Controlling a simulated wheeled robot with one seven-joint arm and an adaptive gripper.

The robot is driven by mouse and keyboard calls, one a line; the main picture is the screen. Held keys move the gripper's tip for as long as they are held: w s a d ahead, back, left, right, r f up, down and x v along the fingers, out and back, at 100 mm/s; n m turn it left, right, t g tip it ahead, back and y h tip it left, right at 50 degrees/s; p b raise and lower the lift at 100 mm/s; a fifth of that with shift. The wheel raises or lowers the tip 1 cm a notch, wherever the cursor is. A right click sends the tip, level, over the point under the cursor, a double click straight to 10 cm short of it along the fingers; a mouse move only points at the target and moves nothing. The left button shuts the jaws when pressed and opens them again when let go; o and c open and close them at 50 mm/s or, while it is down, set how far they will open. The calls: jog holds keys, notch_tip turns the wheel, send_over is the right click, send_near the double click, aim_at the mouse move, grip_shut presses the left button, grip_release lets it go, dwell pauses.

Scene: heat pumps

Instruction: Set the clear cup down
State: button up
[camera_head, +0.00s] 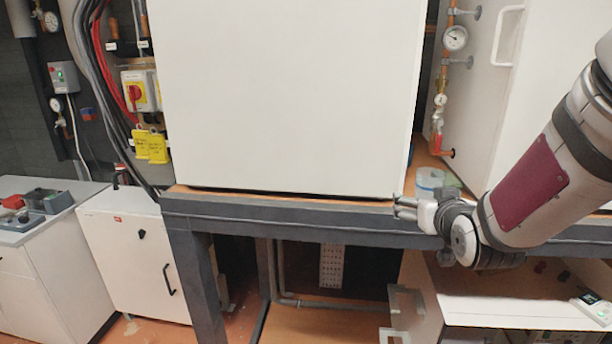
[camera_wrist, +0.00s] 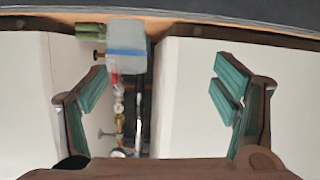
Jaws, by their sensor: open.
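The clear cup (camera_head: 430,178) stands on the orange-brown top of the frame, in the gap between the two large white cabinets. It is see-through with a blue band. In the wrist view the clear cup (camera_wrist: 127,52) shows at the top, left of centre, apart from the fingers. My gripper (camera_head: 400,207) is at the front edge of the frame, in front of and a little left of the cup, and touches nothing that I can see. In the wrist view my gripper (camera_wrist: 160,78) has its two fingers wide apart with nothing held between them.
A green object (camera_wrist: 90,30) is close beside the cup. The large white cabinet (camera_head: 290,95) stands left of the gap, another white cabinet (camera_head: 490,95) right. Pipes with a gauge (camera_head: 455,38) and a red valve (camera_head: 437,143) are behind. The dark frame beam (camera_head: 290,215) runs along the front.

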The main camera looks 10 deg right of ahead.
aim_at(437, 179)
jog(key=w+d+t+b, duration=0.1)
jog(key=d+b, duration=0.1)
jog(key=w+d+t+h+b, duration=0.1)
jog(key=w+d, duration=0.1)
jog(key=w+d+m+t+b, duration=0.1)
jog(key=d+b, duration=0.1)
jog(key=shift+w+d+r+t+h+b, duration=0.25)
jog(key=shift+w+d+t+h+b, duration=0.05)
jog(key=shift+d+h, duration=0.1)
jog(key=shift+x, duration=1.15)
jog(key=shift+p+x, duration=0.65)
jog(key=shift+x, duration=2.15)
jog(key=shift+a+r, duration=0.15)
jog(key=c, duration=1.5)
jog(key=shift+r, duration=0.15)
